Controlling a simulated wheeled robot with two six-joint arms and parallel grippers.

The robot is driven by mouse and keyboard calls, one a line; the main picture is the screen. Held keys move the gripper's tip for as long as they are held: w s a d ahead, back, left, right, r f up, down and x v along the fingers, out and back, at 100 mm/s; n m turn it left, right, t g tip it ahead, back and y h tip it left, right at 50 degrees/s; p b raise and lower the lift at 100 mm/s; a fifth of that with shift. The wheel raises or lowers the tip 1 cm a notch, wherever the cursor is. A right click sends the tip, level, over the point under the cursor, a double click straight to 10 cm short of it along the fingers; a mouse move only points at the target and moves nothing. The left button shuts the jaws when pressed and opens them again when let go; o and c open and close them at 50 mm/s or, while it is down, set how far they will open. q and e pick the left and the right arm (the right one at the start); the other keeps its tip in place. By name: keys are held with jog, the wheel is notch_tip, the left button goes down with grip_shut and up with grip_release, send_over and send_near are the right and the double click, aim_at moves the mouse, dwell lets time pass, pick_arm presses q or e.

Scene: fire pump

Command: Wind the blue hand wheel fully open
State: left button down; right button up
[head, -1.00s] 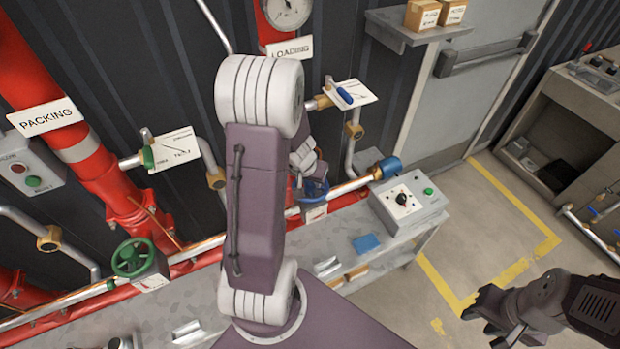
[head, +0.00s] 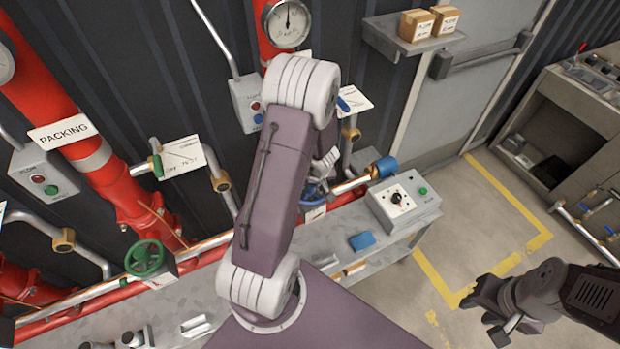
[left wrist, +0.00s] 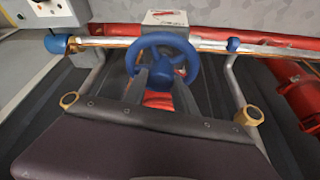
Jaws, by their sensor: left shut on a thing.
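The blue hand wheel (left wrist: 190,62) sits upright in the middle of the left wrist view, on a pipe. In the head view the wheel (head: 312,193) shows only partly, behind my left arm. My left gripper (left wrist: 161,76) is at the wheel, its two grey fingers reaching to the hub area, and it is shut on the wheel. In the head view this gripper is mostly hidden by my own arm. My right gripper (head: 489,303) hangs over the floor at the lower right, away from the wheel; its finger gap is unclear.
A green hand wheel (head: 146,258) is on the pipe to the left. A grey control box (head: 404,200) with a black knob stands on the bench (head: 385,243), right of the blue wheel. A blue block (head: 362,241) lies there. Open floor (head: 470,240) lies to the right.

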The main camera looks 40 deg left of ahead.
pick_arm(q)
jog(key=shift+r+n+g+y+p, duration=0.2)
jog(key=shift+n+p, duration=0.5)
jog(key=shift+p, duration=0.35)
jog(key=shift+r+n+g+y+p, duration=0.1)
jog(key=shift+n+g+y+p, duration=0.1)
jog(key=shift+n+p, duration=0.65)
jog(key=n+p, duration=0.1)
jog(key=p, duration=0.3)
jog(key=shift+w+n+g, duration=0.1)
jog(key=shift+n+g, duration=0.25)
jog(key=shift+g, duration=0.05)
jog(key=shift+p, duration=0.45)
jog(key=shift+f+n, duration=0.25)
jog(key=shift+n, duration=0.05)
